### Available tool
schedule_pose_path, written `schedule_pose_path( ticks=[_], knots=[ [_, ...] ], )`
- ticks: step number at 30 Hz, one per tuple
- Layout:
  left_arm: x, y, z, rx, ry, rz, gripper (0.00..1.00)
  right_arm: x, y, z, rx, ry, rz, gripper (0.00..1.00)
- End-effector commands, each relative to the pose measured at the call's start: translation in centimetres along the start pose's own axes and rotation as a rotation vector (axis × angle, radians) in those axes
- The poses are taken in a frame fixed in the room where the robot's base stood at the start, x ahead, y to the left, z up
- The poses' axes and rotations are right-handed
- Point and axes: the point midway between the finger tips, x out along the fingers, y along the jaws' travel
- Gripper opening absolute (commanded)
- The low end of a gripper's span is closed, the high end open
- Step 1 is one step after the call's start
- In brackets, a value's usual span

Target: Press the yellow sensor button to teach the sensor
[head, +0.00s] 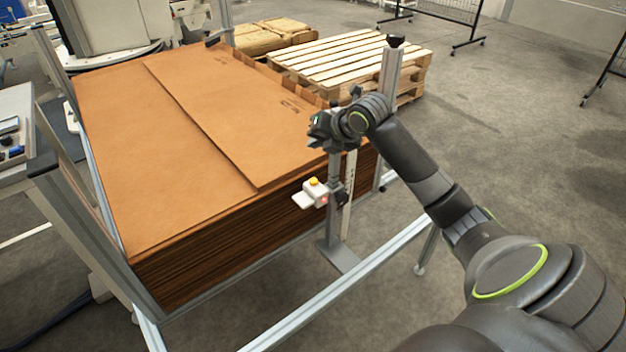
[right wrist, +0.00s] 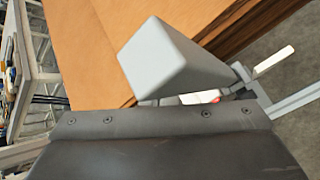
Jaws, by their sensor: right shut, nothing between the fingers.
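The yellow button (head: 314,181) sits on top of a small white sensor (head: 308,194), which shows a red light and is held by a dark clamp on an upright post at the cardboard stack's right side. My right gripper (head: 321,131) is above the sensor and slightly to its right in the head view, apart from the button. It is shut and empty. In the right wrist view, part of the white sensor (right wrist: 192,98) and its red light show behind a pale grey block, apparently my shut fingers (right wrist: 165,62). The yellow button is hidden there. My left gripper is not in view.
A tall stack of brown cardboard sheets (head: 190,150) fills the metal frame to the left of the sensor. A frame rail (head: 345,285) runs low in front. Wooden pallets (head: 345,58) stand behind. Open floor (head: 500,130) lies to the right.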

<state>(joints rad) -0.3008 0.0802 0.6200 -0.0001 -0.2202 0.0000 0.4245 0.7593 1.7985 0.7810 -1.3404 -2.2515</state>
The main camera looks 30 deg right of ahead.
Motion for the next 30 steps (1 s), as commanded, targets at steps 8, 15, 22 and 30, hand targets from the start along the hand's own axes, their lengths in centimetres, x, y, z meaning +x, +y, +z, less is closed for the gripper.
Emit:
schedule_pose_path(
  ticks=[8, 15, 22, 30],
  knots=[
    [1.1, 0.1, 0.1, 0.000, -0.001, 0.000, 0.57, 0.9, -0.6, -0.7, 0.002, 0.001, 0.000, 0.00],
    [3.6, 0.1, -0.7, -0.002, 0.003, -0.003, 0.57, 3.0, -2.2, -2.2, 0.002, 0.001, -0.001, 0.00],
    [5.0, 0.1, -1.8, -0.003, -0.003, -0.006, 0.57, 4.8, -3.5, -3.6, 0.003, 0.001, -0.001, 0.00],
    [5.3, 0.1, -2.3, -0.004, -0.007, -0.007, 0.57, 6.1, -4.4, -4.5, 0.002, 0.001, 0.000, 0.00]
  ],
)
